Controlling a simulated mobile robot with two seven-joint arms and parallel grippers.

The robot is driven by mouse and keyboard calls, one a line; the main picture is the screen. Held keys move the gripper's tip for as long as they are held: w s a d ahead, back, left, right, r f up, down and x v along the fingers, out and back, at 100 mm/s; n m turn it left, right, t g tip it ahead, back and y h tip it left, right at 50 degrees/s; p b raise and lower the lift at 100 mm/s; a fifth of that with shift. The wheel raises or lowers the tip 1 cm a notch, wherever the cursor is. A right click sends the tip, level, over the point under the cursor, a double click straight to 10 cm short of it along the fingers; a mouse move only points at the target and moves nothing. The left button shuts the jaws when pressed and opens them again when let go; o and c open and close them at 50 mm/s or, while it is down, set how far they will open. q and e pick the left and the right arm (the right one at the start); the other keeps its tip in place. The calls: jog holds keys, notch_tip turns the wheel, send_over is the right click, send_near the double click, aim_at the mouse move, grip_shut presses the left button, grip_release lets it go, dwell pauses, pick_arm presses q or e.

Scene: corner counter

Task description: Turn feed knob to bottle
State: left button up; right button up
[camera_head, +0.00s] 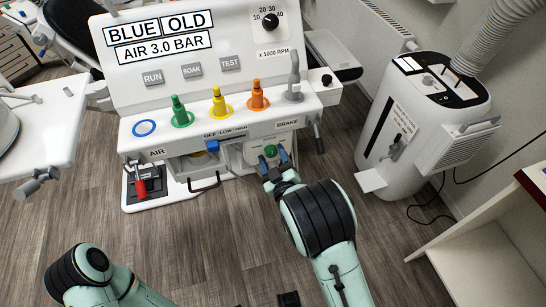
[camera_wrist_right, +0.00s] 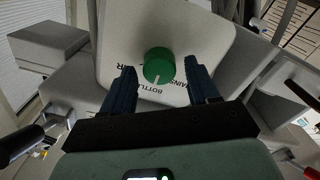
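The feed knob (camera_head: 270,150) is a small green round knob on a pale plate at the front of the white unit. In the right wrist view the green knob (camera_wrist_right: 158,65) has a white pointer mark toward the picture's bottom, by the printed words BOTTLE and MAINS, which appear upside down. The mark lies between the two words. My right gripper (camera_head: 270,157) is open, its dark blue fingers on either side of the knob. In the wrist view the fingertips (camera_wrist_right: 160,73) flank it with gaps on both sides. My left arm shows at lower left; I cannot make out its gripper.
Above the knob are a blue slider (camera_head: 212,145) and green (camera_head: 180,112), yellow (camera_head: 219,102) and orange (camera_head: 258,96) valves. A grey brake lever (camera_head: 294,80) stands to their right. A red-handled lever (camera_head: 140,188) is at lower left. A white machine (camera_head: 420,130) stands at right.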

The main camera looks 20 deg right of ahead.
jog(key=shift+s, duration=0.1)
jog(key=s+p, duration=0.9)
jog(key=s, duration=0.4)
jog(key=shift+d, duration=0.2)
jog(key=shift+s, duration=0.1)
dwell(0.6)
jog(key=s+d+f+m+g+h+p, duration=0.1)
jog(key=s+d+f+m+g, duration=0.15)
jog(key=s+f+g, duration=0.4)
jog(key=s+d+f+m+g+h, duration=0.1)
jog(key=d+f+m+g, duration=0.2)
jog(key=f, duration=0.7)
jog(key=s+a+f+m+g+y, duration=0.2)
jog(key=s+a+g, duration=0.1)
jog(key=s, duration=0.4)
jog(key=s+a+f+m+g+y, duration=0.2)
jog(key=s+a+m+g+y, duration=0.1)
jog(key=s+g, duration=0.3)
jog(key=shift+s+a+f+p, duration=0.4)
jog(key=shift+s+a, duration=0.1)
jog(key=shift+s, duration=0.5)
